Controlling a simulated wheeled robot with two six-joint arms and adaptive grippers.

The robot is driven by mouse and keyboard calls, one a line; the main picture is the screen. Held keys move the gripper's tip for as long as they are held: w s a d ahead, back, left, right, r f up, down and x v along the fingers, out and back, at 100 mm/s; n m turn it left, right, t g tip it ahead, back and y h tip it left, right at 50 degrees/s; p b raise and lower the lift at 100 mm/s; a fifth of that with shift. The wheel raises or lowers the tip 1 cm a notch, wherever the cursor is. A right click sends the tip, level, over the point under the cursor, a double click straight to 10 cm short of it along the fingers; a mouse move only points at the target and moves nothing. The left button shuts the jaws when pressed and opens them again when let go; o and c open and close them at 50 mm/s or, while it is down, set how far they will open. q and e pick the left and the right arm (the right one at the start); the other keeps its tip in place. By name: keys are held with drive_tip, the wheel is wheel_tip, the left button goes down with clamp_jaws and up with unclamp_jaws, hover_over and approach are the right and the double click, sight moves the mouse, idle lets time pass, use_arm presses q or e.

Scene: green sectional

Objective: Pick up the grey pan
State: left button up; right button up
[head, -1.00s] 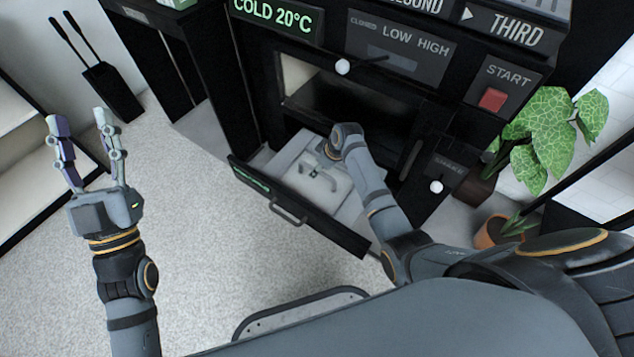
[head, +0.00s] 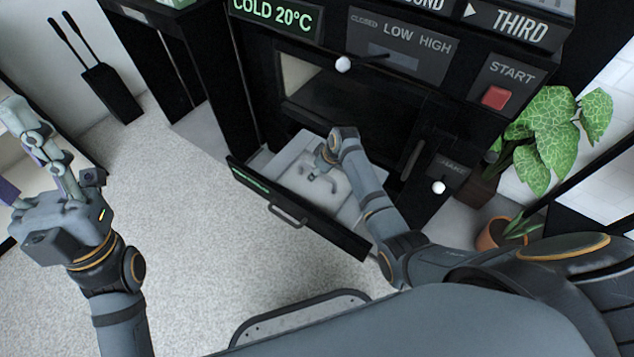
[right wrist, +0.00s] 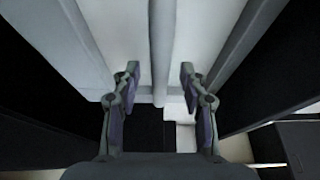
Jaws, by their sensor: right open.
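A light grey, shallow, box-like thing (head: 300,180), which may be the grey pan, lies in the pulled-out drawer; I cannot make out its full shape. My right gripper (head: 325,178) reaches down over it, its fingers partly hidden by the wrist. In the right wrist view my right gripper (right wrist: 160,80) is open, with a finger on each side of a narrow grey bar (right wrist: 162,45) between pale surfaces. I cannot tell whether they touch it. My left gripper (head: 22,145) is raised at the left edge, away from the drawer, its fingers apart and partly cut off.
The drawer front (head: 300,215) juts out from a black machine with a start button (head: 495,97) and white knobs. A leafy plant (head: 555,140) stands to the right. A black bin (head: 110,92) stands at the back left. Carpet (head: 190,220) is open left of the drawer.

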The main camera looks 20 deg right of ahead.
drive_tip(key=shift+f, duration=0.25)
idle(0.3)
clamp_jaws()
idle(0.4)
